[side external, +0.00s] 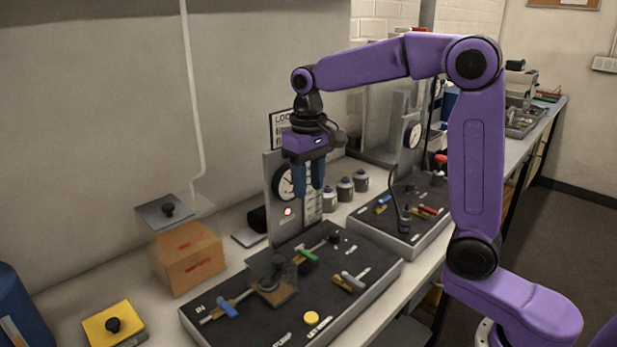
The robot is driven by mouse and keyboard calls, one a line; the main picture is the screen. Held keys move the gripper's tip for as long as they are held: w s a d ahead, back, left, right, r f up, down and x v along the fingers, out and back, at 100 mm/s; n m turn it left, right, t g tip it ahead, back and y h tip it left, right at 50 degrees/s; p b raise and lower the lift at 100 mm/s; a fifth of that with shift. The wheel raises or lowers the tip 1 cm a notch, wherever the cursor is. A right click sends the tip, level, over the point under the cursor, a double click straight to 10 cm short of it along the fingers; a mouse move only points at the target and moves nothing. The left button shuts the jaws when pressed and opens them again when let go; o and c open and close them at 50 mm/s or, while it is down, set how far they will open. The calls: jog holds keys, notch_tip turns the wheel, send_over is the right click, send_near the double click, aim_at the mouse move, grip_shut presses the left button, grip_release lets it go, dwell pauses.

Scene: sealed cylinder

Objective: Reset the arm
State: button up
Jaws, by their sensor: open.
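My gripper (310,188) hangs at the end of my purple arm, pointing down. It is open and empty, with its two dark blue fingers a short way apart. It is above the black work panel (365,262), in front of the upright gauge board (283,222). On the panel are a blue-handled valve (228,308), a green-handled valve (306,254), a grey-handled valve (351,280) and a yellow button (311,318). A dark round fitting on a brown base (274,291) sits between the valves. A red light shows on the gauge board.
A cardboard box (188,258), a yellow block with a black knob (114,325) and a blue drum (20,310) stand at left. Small grey canisters (345,189) and a second panel (402,215) stand behind.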

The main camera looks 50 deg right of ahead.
jog(key=shift+r, duration=0.35)
jog(key=s+f+n, duration=0.4)
jog(key=s+n, duration=0.2)
jog(key=s, duration=0.8)
jog(key=s+f+n, duration=0.5)
jog(key=s+n, duration=0.1)
jog(key=s, duration=0.8)
jog(key=shift+s+n, duration=0.4)
jog(key=shift+d, duration=0.1)
